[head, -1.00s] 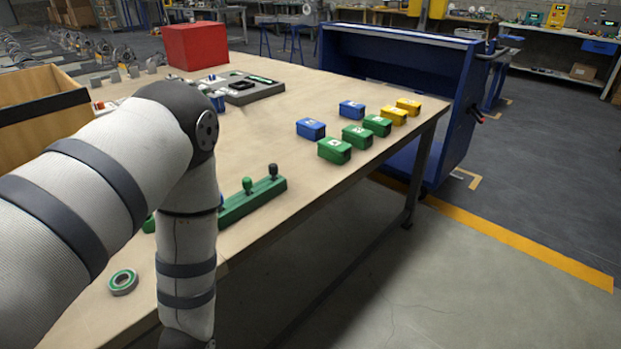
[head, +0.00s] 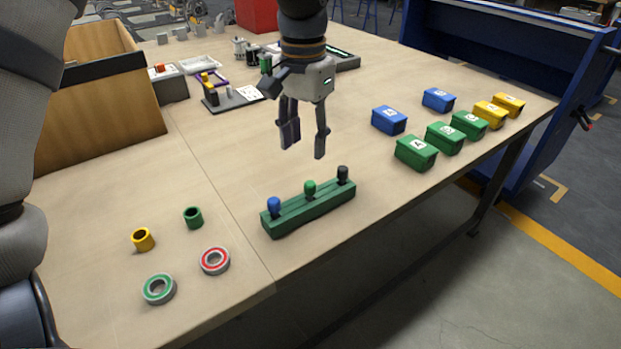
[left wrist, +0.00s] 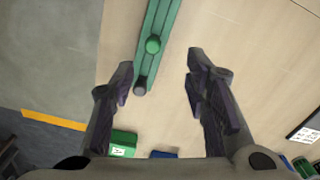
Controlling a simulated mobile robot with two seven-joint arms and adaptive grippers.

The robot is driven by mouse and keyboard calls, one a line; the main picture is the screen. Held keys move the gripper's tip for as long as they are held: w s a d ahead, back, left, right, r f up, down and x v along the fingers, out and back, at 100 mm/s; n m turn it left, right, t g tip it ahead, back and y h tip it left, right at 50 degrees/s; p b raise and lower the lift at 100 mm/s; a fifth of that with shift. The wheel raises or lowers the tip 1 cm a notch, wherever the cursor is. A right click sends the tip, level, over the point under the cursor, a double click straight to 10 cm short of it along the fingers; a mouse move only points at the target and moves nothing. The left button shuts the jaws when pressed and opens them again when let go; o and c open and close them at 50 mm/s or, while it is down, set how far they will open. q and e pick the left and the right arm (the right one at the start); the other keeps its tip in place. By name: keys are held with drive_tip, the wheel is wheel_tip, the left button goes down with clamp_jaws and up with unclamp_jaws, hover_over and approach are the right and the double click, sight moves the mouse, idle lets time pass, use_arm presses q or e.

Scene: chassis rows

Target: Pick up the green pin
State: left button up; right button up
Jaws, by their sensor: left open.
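The green pin (head: 310,187) stands upright in the middle of a green rack (head: 292,213), between a blue pin (head: 274,205) and a black pin (head: 343,173). My left gripper (head: 305,150) is open and empty, pointing down above the table behind the rack. In the left wrist view the green pin (left wrist: 153,45) and the black pin (left wrist: 140,88) show on the rack (left wrist: 158,22). There my left gripper's fingers (left wrist: 157,78) are spread, with the green pin ahead of the tips. The blue pin is out of that view. My right gripper is not visible.
Several small blue, green and yellow boxes (head: 416,152) stand to the right. Green and yellow rings (head: 193,217) and two bearings (head: 159,289) lie at the front left. A wooden bin (head: 110,110) stands at the left. The table's front edge is close to the rack.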

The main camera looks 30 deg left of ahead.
sight(310, 183)
use_arm(q)
drive_tip(key=f, duration=0.6)
drive_tip(key=d+f, duration=0.1)
drive_tip(key=f, duration=0.2)
drive_tip(key=shift+d+f+b, duration=0.1)
drive_tip(key=shift+f+b, duration=0.2)
drive_tip(key=shift+f, duration=0.5)
drive_tip(key=shift+r, duration=0.1)
clamp_jaws()
